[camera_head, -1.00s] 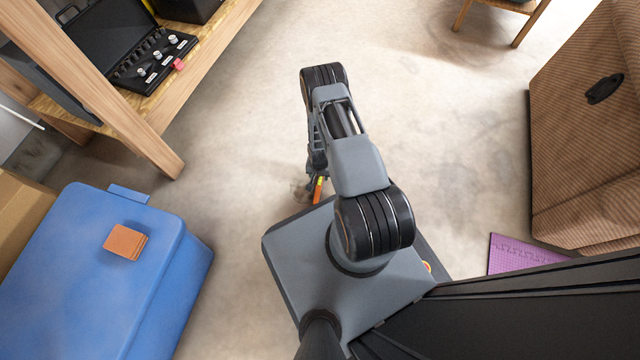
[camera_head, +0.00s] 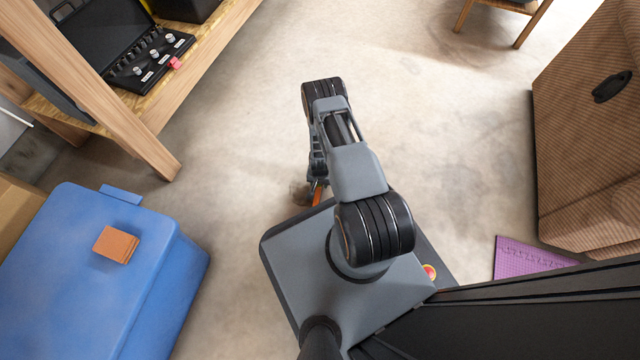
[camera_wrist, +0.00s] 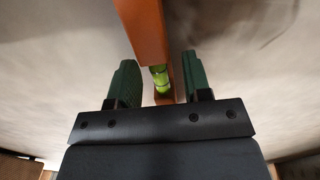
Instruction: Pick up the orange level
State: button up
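The orange level (camera_wrist: 146,28) runs from the top of the wrist view down between my gripper's two green fingers. Its yellow-green vial (camera_wrist: 160,76) shows between them. My gripper (camera_wrist: 159,75) is open around the level, with a small gap visible on each side. In the head view only a short orange piece of the level (camera_head: 317,196) shows below my gripper (camera_head: 315,184), next to my base. The rest of it is hidden by my arm and base.
A blue bin (camera_head: 75,285) with orange-brown sheets (camera_head: 116,244) on its lid stands at left. A wooden shelf (camera_head: 160,112) holding an open black case (camera_head: 140,45) is at upper left. A brown recliner (camera_head: 590,150) and purple mat (camera_head: 525,258) are at right. The middle floor is clear.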

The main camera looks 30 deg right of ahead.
grip_shut()
dwell(0.3)
